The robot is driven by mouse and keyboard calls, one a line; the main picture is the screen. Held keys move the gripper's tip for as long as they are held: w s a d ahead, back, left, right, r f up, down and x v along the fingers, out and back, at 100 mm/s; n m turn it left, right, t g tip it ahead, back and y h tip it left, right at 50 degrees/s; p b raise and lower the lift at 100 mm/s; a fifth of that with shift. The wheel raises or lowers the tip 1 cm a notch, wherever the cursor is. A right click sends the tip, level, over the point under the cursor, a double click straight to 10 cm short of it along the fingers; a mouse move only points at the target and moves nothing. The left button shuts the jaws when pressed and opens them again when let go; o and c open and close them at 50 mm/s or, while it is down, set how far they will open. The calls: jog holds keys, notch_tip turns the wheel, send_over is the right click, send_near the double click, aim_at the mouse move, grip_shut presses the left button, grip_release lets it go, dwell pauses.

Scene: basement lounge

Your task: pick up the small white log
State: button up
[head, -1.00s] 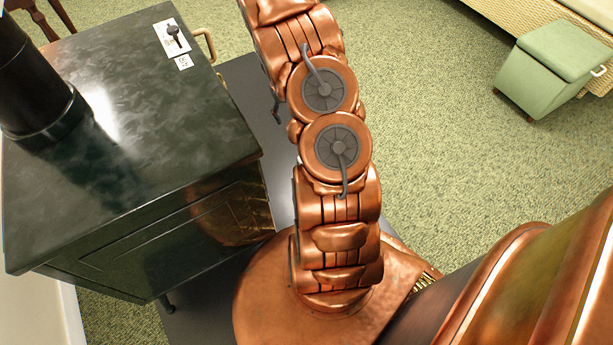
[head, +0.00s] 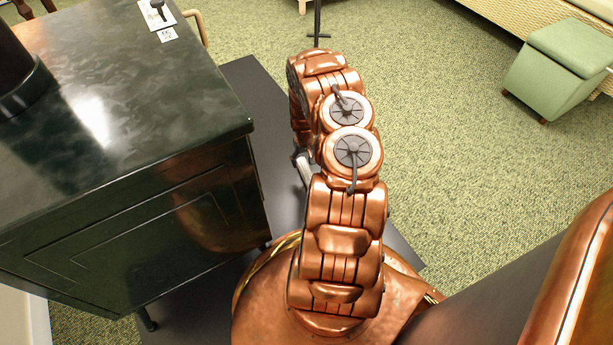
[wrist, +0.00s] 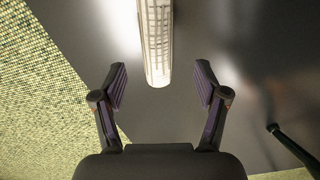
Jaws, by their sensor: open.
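In the wrist view, the small white log (wrist: 156,40) is a pale, ribbed rod running in from the top edge over a dark, glossy surface. Its near end is around the level of the fingertips, between the two fingers. My gripper (wrist: 162,76) is open, with one dark finger on each side of the log and a clear gap on both sides. I cannot tell the height of the fingers over the log.
A dark green stove (head: 130,110) stands left of my arm. A dark floor plate (head: 250,90) reaches out from under it. A thin dark stand (head: 317,35) is beyond the arm. A green box stool (head: 560,65) is at the upper right. Open green carpet (head: 440,120) lies between.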

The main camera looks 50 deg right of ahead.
aim_at(307, 171)
jog(key=f+b, duration=0.1)
jog(key=f, duration=0.1)
jog(key=f+b, duration=0.1)
jog(key=f, duration=0.1)
jog(key=s+f+b, duration=0.1)
jog(key=f+b, duration=0.1)
jog(key=shift+f, duration=0.3)
jog(key=shift+w+f, duration=0.1)
jog(key=shift+f, duration=0.4)
jog(key=shift+c, duration=0.4)
jog(key=c, duration=1.3)
jog(key=shift+o, duration=0.2)
jog(key=shift+r, duration=0.15)
